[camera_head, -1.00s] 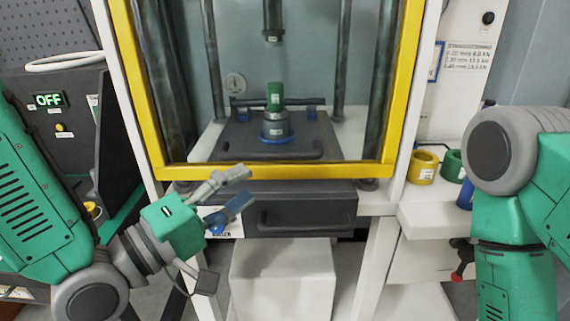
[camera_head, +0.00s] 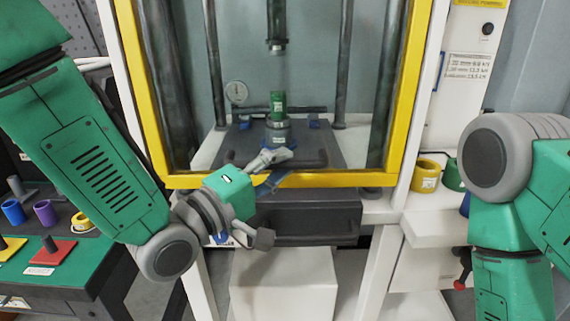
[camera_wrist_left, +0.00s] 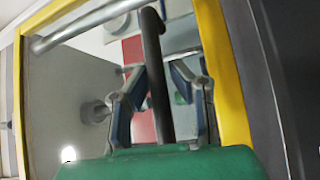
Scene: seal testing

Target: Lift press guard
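The press guard (camera_head: 400,110) is a yellow frame around a clear window on the front of the press; its bottom bar is down, just above the dark drawer front.
Behind the window, a green part (camera_head: 278,103) stands on the press bed. A dark drawer (camera_head: 310,218) with a handle is below the guard. Yellow (camera_head: 426,174) and green rings stand at the right. A green table (camera_head: 85,258) with coloured rings is at the left.

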